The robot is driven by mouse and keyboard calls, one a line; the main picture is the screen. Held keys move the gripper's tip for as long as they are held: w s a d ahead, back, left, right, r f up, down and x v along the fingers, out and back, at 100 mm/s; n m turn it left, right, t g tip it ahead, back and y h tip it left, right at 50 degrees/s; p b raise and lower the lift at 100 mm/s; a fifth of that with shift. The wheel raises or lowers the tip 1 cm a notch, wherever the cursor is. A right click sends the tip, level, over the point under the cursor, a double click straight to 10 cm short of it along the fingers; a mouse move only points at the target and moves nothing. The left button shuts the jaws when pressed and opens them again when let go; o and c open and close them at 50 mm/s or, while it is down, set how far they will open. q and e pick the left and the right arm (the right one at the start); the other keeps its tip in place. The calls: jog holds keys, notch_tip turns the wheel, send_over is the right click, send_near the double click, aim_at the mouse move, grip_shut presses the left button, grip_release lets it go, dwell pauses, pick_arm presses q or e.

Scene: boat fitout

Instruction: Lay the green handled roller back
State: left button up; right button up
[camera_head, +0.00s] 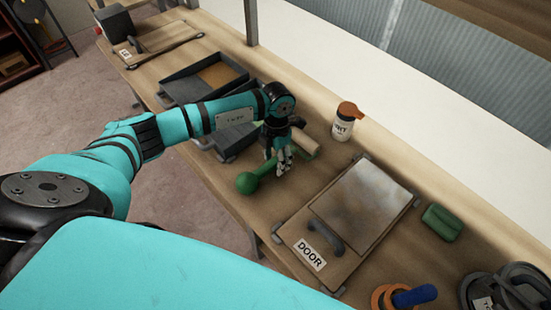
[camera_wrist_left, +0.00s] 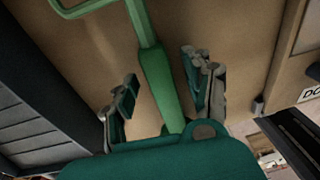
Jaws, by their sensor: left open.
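The green handled roller lies on the wooden bench, with its green handle (camera_head: 247,182) showing to the left of my left gripper (camera_head: 284,160). A pale beige roller sleeve (camera_head: 304,143) shows behind the gripper. In the left wrist view the green handle (camera_wrist_left: 155,75) runs between the two fingers of the left gripper (camera_wrist_left: 163,92), with a bent green frame above it. The fingers are open and stand apart from the handle on both sides. A grey tray (camera_head: 228,146) is beside the gripper, partly hidden by my left arm. My right gripper is out of view.
A larger grey tray (camera_head: 172,86) stands farther back. A white bottle with an orange cap (camera_head: 343,124) stands behind the gripper. A board labelled DOOR (camera_head: 288,233) with a metal plate, a green block (camera_head: 442,222) and a blue-handled tool (camera_head: 414,296) lie to the right.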

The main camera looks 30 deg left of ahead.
pick_arm(q)
notch_tip(320, 180, up, 12)
jog(key=w, duration=0.1)
jog(key=shift+a, duration=0.2)
jog(key=shift+w, duration=0.1)
